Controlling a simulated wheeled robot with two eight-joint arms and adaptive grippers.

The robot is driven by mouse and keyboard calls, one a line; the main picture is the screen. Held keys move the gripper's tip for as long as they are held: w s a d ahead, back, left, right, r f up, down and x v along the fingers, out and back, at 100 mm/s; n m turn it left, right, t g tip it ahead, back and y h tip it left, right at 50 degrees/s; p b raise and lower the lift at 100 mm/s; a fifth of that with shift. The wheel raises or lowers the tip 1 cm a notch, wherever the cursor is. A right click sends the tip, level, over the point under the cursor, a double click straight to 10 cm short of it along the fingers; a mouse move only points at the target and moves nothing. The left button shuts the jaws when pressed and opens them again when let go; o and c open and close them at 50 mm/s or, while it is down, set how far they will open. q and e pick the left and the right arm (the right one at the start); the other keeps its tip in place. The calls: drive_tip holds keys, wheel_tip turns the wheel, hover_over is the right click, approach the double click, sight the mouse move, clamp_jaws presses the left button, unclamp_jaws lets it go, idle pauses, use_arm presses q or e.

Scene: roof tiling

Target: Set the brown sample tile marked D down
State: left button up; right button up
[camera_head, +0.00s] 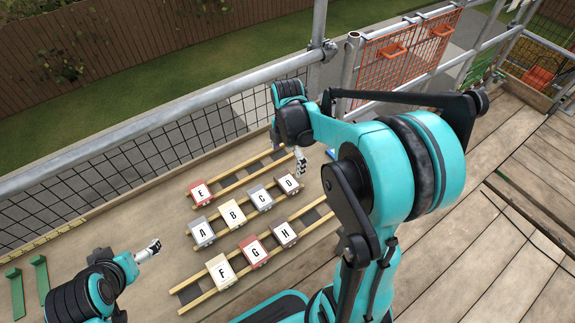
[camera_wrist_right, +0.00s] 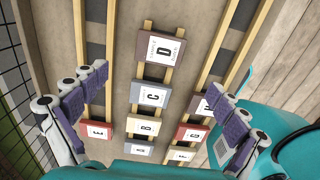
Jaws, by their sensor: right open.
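The brown tile D (camera_head: 289,185) lies on the middle pair of battens, at the right end of the row with A, B and C. In the right wrist view, tile D (camera_wrist_right: 160,50) lies across both battens beyond grey tile C (camera_wrist_right: 152,96), with a gap between them. My right gripper (camera_head: 288,156) is beside D in the head view, its arm reaching over from the right. In the right wrist view, its jaws (camera_wrist_right: 158,84) are spread wide with nothing between the pads. My left gripper (camera_head: 148,251) is low at the left, away from the tiles; its jaw opening is unclear.
Red tile E (camera_head: 200,192) lies on the back battens. Tiles A (camera_head: 202,232), B (camera_head: 232,213) and C share D's battens. Tiles F (camera_head: 221,271), G (camera_head: 254,250) and H (camera_head: 285,233) lie on the front battens. A metal guardrail (camera_head: 150,125) runs behind.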

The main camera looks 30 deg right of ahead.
drive_tip(key=s+a+r+m+t, duration=0.7)
drive_tip(key=s+a+m, duration=0.3)
drive_tip(key=m, duration=0.9)
drive_tip(key=shift+s+a+r, duration=0.3)
drive_tip(key=shift+s+r, duration=0.2)
drive_tip(key=shift+s, duration=0.05)
